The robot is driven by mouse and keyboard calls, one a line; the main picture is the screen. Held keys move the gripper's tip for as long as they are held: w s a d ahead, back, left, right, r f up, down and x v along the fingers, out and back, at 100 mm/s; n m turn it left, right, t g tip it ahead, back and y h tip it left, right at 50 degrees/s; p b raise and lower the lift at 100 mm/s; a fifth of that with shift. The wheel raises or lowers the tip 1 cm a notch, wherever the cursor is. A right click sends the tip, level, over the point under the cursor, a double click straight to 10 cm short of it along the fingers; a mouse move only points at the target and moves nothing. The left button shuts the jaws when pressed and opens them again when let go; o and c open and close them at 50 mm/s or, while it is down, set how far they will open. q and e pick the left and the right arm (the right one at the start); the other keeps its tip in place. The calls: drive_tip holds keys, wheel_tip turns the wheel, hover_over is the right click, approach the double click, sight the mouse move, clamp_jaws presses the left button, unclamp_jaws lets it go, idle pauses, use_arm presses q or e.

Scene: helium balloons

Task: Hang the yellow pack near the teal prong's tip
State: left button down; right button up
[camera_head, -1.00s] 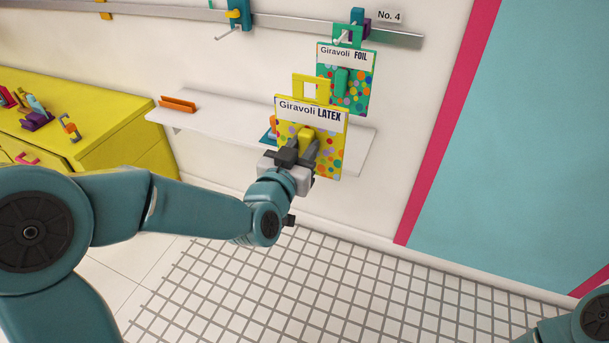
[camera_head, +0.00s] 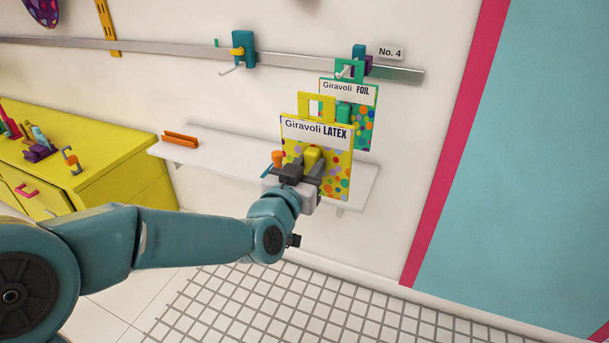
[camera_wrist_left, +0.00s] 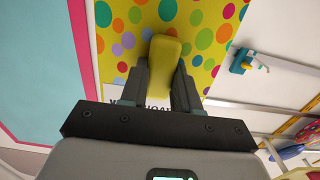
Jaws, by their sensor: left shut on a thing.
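The yellow Giravoli LATEX pack (camera_head: 336,172) is upright, with a square-holed hang tab (camera_head: 317,97) on top. My left gripper (camera_head: 309,172) is shut on the yellow block on its front. In the left wrist view, the fingers (camera_wrist_left: 165,85) clasp that block (camera_wrist_left: 164,62) against the dotted pack (camera_wrist_left: 205,40). A teal mount (camera_head: 243,48) on the rail carries a bare pale prong (camera_head: 232,71), up and left of the pack; the mount also shows in the left wrist view (camera_wrist_left: 241,62). My right gripper is out of view.
A green Giravoli FOIL pack (camera_head: 364,123) hangs from another prong at the rail's right end, partly behind the yellow pack. A purple piece and a "No. 4" label (camera_head: 390,53) are beside it. A white shelf (camera_head: 220,160) with an orange holder (camera_head: 181,139) is below; yellow cabinet at left.

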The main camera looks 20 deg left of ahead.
use_arm(q)
drive_tip(key=w, duration=0.4)
drive_tip(key=w+p, duration=0.1)
drive_tip(key=w, duration=0.1)
drive_tip(key=shift+w+d+r, duration=0.1)
drive_tip(key=shift+w+r, duration=0.15)
drive_tip(key=shift+r, duration=0.15)
drive_tip(key=shift+w+r, duration=0.1)
drive_tip(key=shift+w, duration=0.85)
drive_tip(key=shift+w, duration=0.2)
drive_tip(key=shift+w+r+p, duration=0.15)
drive_tip(key=shift+w+p, duration=0.3)
drive_tip(key=shift+w, duration=0.3)
drive_tip(key=shift+s+b, duration=0.2)
drive_tip(key=shift+b, duration=0.1)
drive_tip(key=shift+w+d, duration=0.1)
drive_tip(key=shift+w+r+p, duration=0.1)
drive_tip(key=shift+w+p, duration=0.35)
drive_tip(key=shift+w, duration=0.6)
drive_tip(key=shift+w, duration=0.25)
drive_tip(key=shift+w+r+p, duration=0.15)
drive_tip(key=shift+w+p, duration=0.25)
drive_tip(key=shift+w, duration=0.25)
